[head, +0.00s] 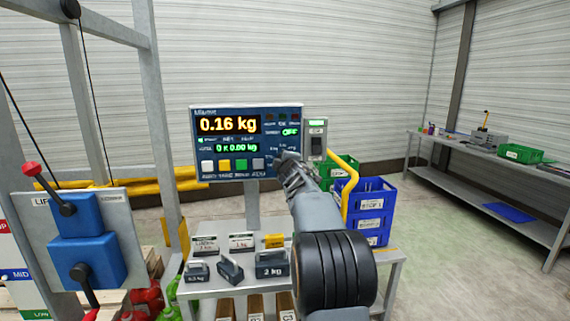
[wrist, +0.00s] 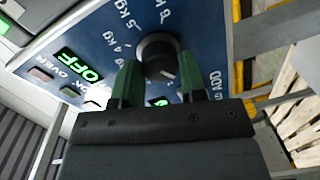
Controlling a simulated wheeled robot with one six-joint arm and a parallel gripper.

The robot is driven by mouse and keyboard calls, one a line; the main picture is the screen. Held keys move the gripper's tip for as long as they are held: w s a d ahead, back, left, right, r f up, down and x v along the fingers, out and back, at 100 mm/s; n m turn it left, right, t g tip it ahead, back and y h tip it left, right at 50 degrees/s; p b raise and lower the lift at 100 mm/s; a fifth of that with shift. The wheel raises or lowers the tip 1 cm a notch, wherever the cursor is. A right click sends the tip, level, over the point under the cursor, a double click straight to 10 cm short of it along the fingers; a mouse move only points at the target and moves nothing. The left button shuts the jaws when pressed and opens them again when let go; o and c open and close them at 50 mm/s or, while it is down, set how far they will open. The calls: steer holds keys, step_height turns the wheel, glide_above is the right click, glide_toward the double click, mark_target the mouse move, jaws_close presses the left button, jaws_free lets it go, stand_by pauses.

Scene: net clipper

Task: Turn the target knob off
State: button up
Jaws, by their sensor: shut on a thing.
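The target knob (wrist: 157,50) is a round black dial on the blue scale panel (head: 225,165), with kg labels around it. In the wrist view a small pale mark shows on its face. My gripper (wrist: 158,72) has its two green fingers on either side of the knob and is shut on it. In the head view my gripper (head: 285,158) reaches the panel's lower right and hides the knob. A green OFF readout (head: 291,131) is lit on the panel and also shows in the wrist view (wrist: 79,67). The main display (head: 228,124) reads 0.16 kg.
A grey box (head: 317,138) is right of the panel, near a yellow rail (head: 348,185) and blue crates (head: 375,196). A bench with weights (head: 270,266) stands below. A metal frame with blue blocks (head: 88,250) is at left. Open floor lies at right.

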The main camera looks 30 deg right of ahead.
steer(key=o, duration=0.9)
steer(key=b+v, duration=0.1)
steer(key=v, duration=1.3)
steer(key=shift+w, duration=0.1)
